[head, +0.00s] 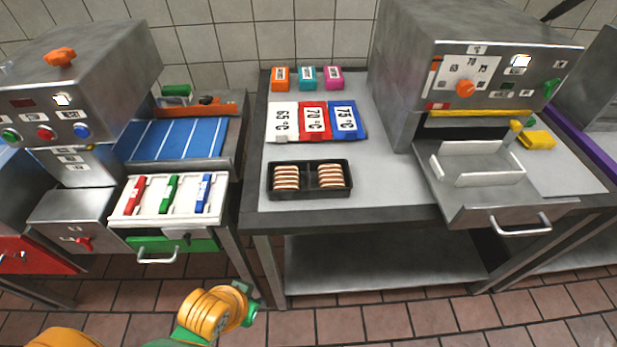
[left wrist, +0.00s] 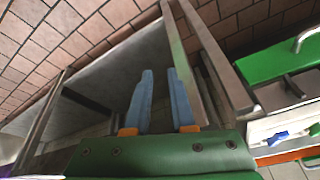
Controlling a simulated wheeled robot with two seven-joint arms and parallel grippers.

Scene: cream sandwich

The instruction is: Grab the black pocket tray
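The black pocket tray (head: 310,194) sits on the grey top of the middle table, near its front edge. It has two pockets side by side, each holding a row of browned, cream-coloured pieces. My left arm comes in low in the head view, in front of and below the table; its fingers cannot be made out there. In the left wrist view my left gripper (left wrist: 160,72) shows two blue fingers apart with nothing between them. The tray cannot be made out in that view. My right gripper is in neither view.
Behind the tray lie the 65 °C (head: 283,122), 70 °C (head: 314,121) and 75 °C (head: 346,120) cards. A steel machine (head: 470,75) with a pulled-out tray stands right. Left is a white panel (head: 168,200) with coloured handles. Table top around the black tray is clear.

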